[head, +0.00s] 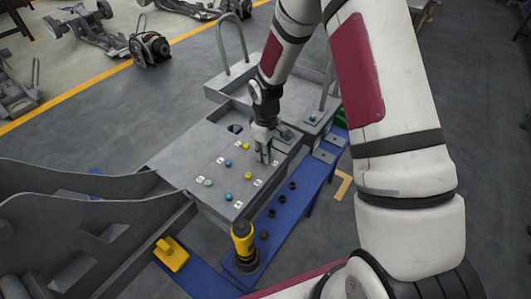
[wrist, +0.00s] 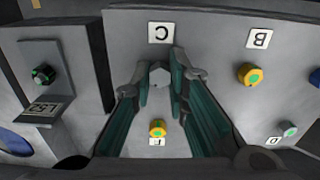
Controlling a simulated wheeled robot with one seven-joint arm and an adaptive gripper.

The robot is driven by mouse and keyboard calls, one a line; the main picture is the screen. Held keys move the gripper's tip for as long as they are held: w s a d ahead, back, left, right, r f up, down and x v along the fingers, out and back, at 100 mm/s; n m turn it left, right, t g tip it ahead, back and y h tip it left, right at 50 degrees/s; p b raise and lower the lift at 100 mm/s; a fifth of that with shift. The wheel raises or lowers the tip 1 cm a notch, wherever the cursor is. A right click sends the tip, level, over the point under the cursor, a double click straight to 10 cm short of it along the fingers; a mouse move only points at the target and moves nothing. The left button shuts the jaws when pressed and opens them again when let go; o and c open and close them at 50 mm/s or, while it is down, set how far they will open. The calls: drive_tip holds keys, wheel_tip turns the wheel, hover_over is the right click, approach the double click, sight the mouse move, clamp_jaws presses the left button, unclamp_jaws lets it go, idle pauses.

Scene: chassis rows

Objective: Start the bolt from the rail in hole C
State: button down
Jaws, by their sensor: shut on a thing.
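My gripper (head: 263,152) is over the grey chassis plate (head: 165,158), fingers pointing down. In the wrist view my gripper (wrist: 158,90) has its two fingers closed around a grey hex-headed bolt (wrist: 159,74). The bolt is next to the label C (wrist: 161,33), which appears upside down there. Hole C itself is hidden under the bolt and fingers, and I cannot tell whether the bolt's tip is in it. The blue rail (head: 313,188) runs along the plate's right side, with several dark round fittings on or beside it.
Coloured bolts stand close by: a yellow one at F (wrist: 157,128), an orange one at B (wrist: 250,75) and a green one at D (wrist: 289,130). A raised block (wrist: 60,55) is at the left. A yellow-and-black tool (head: 243,245) stands at the front.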

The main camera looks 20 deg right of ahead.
drive_tip(key=shift+m, duration=0.5)
drive_tip(key=c, duration=1.5)
unclamp_jaws()
drive_tip(key=shift+f, duration=0.1)
wheel_tip(320, 180, up, 12)
drive_tip(key=shift+r, duration=0.1)
